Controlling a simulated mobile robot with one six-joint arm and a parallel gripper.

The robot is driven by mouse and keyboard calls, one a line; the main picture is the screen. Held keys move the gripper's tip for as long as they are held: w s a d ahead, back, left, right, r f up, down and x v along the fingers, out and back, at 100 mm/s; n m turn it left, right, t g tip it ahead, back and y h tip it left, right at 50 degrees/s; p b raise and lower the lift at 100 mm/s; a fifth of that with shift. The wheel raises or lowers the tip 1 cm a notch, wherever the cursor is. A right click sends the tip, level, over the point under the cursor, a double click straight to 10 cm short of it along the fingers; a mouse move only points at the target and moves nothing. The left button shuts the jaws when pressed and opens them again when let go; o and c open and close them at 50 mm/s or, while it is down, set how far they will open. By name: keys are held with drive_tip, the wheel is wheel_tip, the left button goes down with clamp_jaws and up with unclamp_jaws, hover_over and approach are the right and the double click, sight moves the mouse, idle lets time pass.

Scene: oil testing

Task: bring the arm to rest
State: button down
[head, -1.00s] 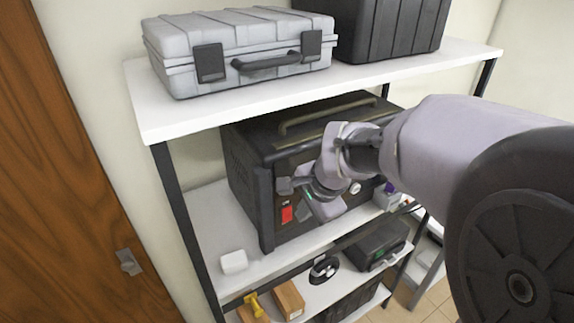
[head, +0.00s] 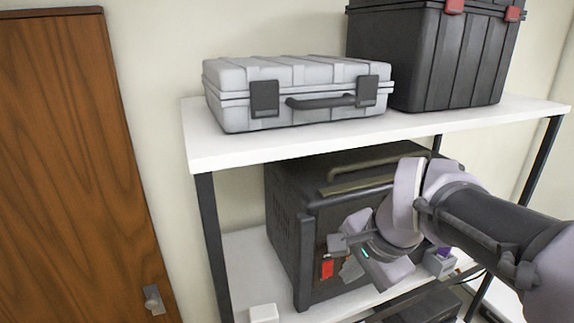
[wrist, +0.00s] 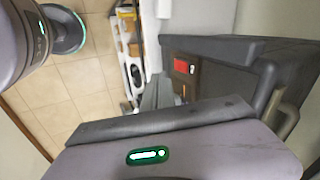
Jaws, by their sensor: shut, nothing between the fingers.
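My arm reaches in from the right in the head view, and its wrist is bent in front of the black machine (head: 287,225) on the middle shelf. My gripper (head: 350,268) is in front of the machine's front panel, close to its red switch (head: 327,269). In the wrist view my gripper (wrist: 160,95) is shut with nothing in it. The machine (wrist: 225,78) and red switch (wrist: 181,65) show just beyond it. I cannot tell the exact gap between gripper and panel. The arm hides the right part of the machine's front.
A silver case (head: 235,105) and a black crate (head: 440,55) stand on the upper shelf (head: 200,150). A small white block (head: 263,313) sits on the middle shelf. A wooden door (head: 60,150) is at left. The wrist view shows open tiled floor (wrist: 75,95).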

drive_tip(key=s+a+f+n+b, duration=0.1)
drive_tip(key=s+f+n+b, duration=0.1)
drive_tip(key=s+f+b, duration=0.3)
drive_tip(key=s+a+f+n+b, duration=0.1)
drive_tip(key=s+f+n+b, duration=0.2)
drive_tip(key=f+b, duration=0.8)
drive_tip(key=s+a+f+n+b, duration=0.2)
drive_tip(key=s+f+b, duration=0.5)
drive_tip(key=f, duration=0.8)
drive_tip(key=shift+s+f+n+t+b, duration=0.15)
drive_tip(key=shift+f+n+t+b, duration=0.1)
drive_tip(key=shift+n+t+b, duration=0.25)
